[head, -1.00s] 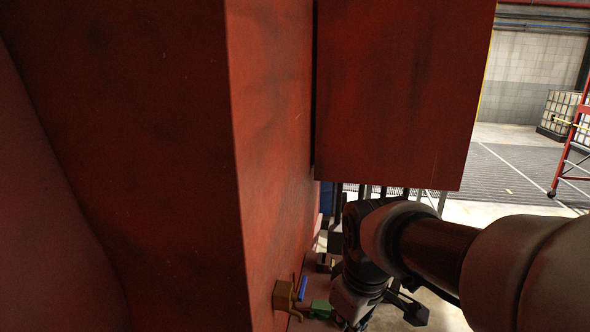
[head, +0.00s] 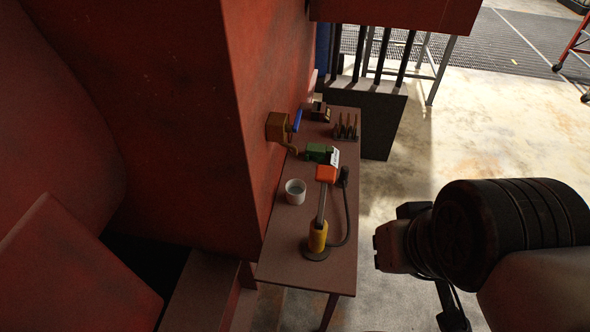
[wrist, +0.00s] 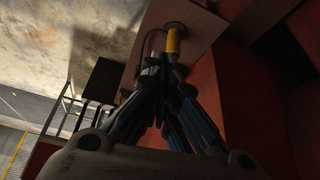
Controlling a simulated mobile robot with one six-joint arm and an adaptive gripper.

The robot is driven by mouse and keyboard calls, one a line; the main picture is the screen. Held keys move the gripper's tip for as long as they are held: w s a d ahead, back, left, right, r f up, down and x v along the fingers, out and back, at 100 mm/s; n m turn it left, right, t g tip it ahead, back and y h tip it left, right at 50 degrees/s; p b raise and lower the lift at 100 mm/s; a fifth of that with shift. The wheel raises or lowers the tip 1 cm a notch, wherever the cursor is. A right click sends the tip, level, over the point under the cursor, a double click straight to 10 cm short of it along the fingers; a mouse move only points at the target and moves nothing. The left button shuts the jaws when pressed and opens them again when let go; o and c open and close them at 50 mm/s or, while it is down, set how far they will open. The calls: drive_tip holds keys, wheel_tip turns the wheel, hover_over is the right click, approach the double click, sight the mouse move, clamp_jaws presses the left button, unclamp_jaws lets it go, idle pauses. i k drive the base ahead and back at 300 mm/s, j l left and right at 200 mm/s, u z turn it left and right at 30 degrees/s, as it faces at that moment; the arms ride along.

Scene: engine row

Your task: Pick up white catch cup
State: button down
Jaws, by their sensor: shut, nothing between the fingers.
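The white catch cup (head: 295,192) stands upright on the narrow brown bench (head: 290,262), near its left edge beside the red machine. I cannot make it out in the wrist view. My gripper (wrist: 166,72) shows in the wrist view with its fingers closed together and nothing between them. In that view the fingertips overlap the bench, close below the yellow handle of the lamp-like tool. In the head view my arm is to the right of the bench, apart from the cup, and the fingertips cannot be made out there.
Behind are a green block (head: 316,152), a brass valve with a blue handle (head: 278,127) and a dark rack (head: 346,128). The red machine (head: 190,120) walls the left. Floor at right is clear.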

sight(293, 199)
drive_tip(key=i+l+u, duration=0.15)
drive_tip(key=l, duration=0.25)
drive_tip(key=i+l+u, duration=0.15)
drive_tip(key=l, duration=0.25)
drive_tip(key=l+u, duration=0.1)
drive_tip(key=l, duration=0.3)
drive_tip(key=i+l+u, duration=0.15)
drive_tip(key=l, duration=0.3)
drive_tip(key=i+u, duration=0.1)
drive_tip(key=u, duration=0.35)
drive_tip(key=i+u, duration=0.1)
drive_tip(key=u, duration=0.35)
drive_tip(key=i+u, duration=0.1)
drive_tip(key=u, duration=0.35)
drive_tip(key=i, duration=0.15)
drive_tip(key=l, duration=0.05)
